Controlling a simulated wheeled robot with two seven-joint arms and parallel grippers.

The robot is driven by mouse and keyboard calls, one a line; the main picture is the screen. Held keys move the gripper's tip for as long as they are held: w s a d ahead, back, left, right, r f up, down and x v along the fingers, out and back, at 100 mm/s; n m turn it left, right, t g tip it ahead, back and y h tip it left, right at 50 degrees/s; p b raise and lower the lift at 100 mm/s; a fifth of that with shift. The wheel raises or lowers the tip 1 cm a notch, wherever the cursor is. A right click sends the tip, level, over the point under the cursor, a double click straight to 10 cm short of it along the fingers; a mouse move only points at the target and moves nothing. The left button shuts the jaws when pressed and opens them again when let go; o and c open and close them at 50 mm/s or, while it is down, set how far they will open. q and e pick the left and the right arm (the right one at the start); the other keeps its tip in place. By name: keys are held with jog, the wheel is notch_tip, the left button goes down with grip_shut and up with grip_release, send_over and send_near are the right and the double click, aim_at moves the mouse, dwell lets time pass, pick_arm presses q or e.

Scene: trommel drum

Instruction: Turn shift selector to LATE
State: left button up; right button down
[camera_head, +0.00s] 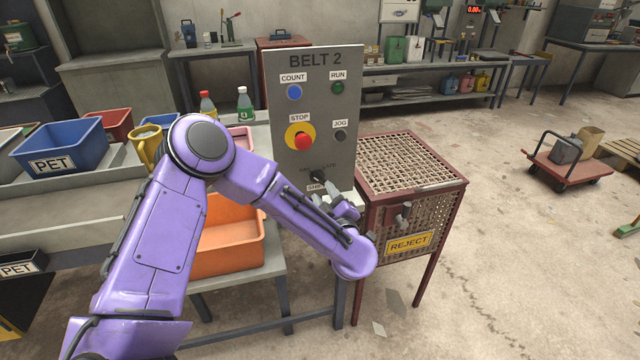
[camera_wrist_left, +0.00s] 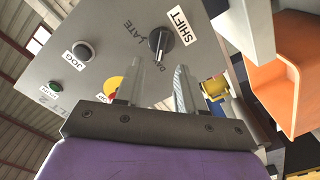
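The shift selector is a dark round knob (camera_head: 318,177) low on the grey BELT 2 panel (camera_head: 312,105), partly covered by my left gripper in the head view. My right gripper is not in view.
The panel also carries a red STOP button (camera_head: 302,140), a blue COUNT button (camera_head: 294,92), a green RUN button (camera_head: 338,87) and a dark JOG button (camera_head: 340,136). A mesh REJECT cage (camera_head: 410,165) stands close on the right. An orange bin (camera_head: 228,240) sits below left.

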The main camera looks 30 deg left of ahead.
aim_at(318, 180)
pick_arm(q)
jog(key=x, duration=0.5)
jog(key=shift+w+a+f+p, duration=0.1)
jog(key=shift+p, duration=0.25)
grip_shut()
